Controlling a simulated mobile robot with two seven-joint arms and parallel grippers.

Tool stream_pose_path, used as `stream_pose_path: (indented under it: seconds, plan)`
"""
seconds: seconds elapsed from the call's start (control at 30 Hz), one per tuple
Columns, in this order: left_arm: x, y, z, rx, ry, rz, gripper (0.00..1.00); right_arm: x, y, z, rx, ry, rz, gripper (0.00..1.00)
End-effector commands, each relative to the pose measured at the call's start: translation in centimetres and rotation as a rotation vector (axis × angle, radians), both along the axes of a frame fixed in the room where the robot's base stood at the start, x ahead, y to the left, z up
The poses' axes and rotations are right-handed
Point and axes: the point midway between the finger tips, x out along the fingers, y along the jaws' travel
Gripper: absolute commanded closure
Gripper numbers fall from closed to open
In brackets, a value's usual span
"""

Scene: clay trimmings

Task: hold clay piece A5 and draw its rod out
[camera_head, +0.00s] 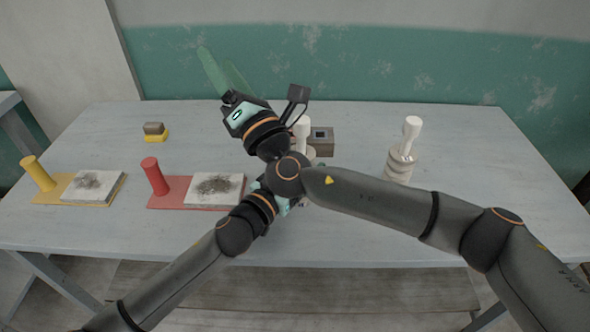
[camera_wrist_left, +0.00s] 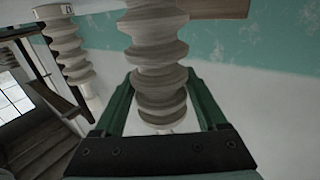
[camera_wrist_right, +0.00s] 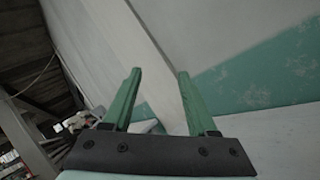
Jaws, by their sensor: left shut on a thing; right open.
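My left gripper (camera_wrist_left: 162,88) is shut on a ribbed grey clay piece (camera_wrist_left: 160,60), with a green finger on each side of it. In the head view the left gripper (camera_head: 284,204) is mostly hidden behind my right arm. A white rod (camera_head: 302,128) stands up from a clay piece (camera_head: 311,153) just beyond it, partly covered. I cannot read a label to tell whether this is A5. My right gripper (camera_head: 220,68) is open and empty above the back of the table. Its fingers (camera_wrist_right: 158,78) point away from the clay, towards the wall.
Another ribbed clay piece (camera_head: 399,166) with a white rod (camera_head: 411,130) stands to the right. A grey box (camera_head: 321,146) is beside the near rod. My arms cross mid-table.

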Motion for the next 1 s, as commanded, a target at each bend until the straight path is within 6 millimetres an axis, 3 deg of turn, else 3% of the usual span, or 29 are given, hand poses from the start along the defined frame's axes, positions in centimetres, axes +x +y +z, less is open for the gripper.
stream_pose_path:
  seconds: [0.4,0.6,0.83,1.0]
  plan:
    - [0.0,0.0,-0.1,0.002,0.003,0.000,1.00,-3.8,-7.0,-8.8,-0.395,0.055,-0.611,0.42]
    - [0.0,0.0,-0.1,0.002,0.003,0.000,1.00,-6.5,-10.1,-12.9,-0.660,0.147,-0.789,0.42]
    - [0.0,0.0,-0.2,0.002,0.003,0.000,1.00,-8.2,-12.0,-15.1,-0.824,0.206,-0.865,0.42]
    - [0.0,0.0,-0.2,0.002,0.003,0.000,1.00,-6.9,-12.4,-15.2,-0.842,0.209,-0.877,0.42]
